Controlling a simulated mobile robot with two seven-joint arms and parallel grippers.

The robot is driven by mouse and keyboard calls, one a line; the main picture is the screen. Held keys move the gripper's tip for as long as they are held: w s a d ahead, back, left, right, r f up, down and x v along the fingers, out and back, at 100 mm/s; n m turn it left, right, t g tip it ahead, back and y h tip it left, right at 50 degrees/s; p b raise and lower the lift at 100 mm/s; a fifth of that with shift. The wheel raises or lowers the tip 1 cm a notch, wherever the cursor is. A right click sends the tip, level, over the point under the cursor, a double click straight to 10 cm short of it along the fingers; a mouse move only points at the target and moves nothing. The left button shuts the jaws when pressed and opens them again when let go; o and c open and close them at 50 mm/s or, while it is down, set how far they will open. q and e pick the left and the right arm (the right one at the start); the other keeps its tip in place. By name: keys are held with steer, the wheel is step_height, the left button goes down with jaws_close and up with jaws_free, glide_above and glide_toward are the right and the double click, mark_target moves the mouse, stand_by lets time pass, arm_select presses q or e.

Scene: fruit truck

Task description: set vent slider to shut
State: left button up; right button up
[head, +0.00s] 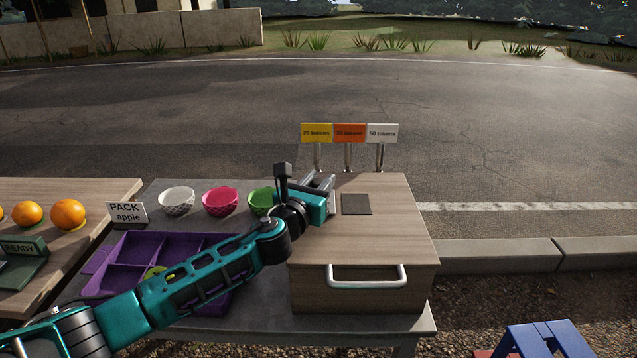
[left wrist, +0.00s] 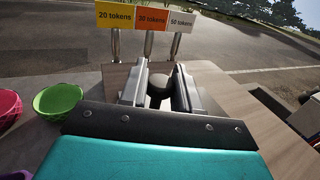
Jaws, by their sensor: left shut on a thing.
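A wooden box (head: 385,235) with a front handle stands on the grey counter, and a flat dark square plate (head: 356,204) is set in its top. My left gripper (head: 325,182) is over the left back part of the box top. In the left wrist view its two fingers are shut on a dark round knob (left wrist: 158,86), which looks like the vent slider's knob. The gripper hides the knob in the head view. The slider's track and any shut marking cannot be made out. My right gripper is not in view.
Token signs (head: 348,132) stand on posts behind the box. White (head: 177,201), pink (head: 220,201) and green bowls (head: 262,200) stand left of it. A purple tray (head: 125,248) lies under my left arm. Oranges (head: 68,214) are on the left table.

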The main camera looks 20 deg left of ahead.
arm_select(q)
jaws_close()
steer(key=d, duration=0.2)
steer(key=w+d, duration=0.1)
steer(key=d, duration=0.2)
steer(key=w+d, duration=0.1)
steer(key=d, duration=0.1)
steer(key=shift+d, duration=0.35)
steer(key=o, duration=0.7)
jaws_free()
steer(key=shift+a, duration=0.1)
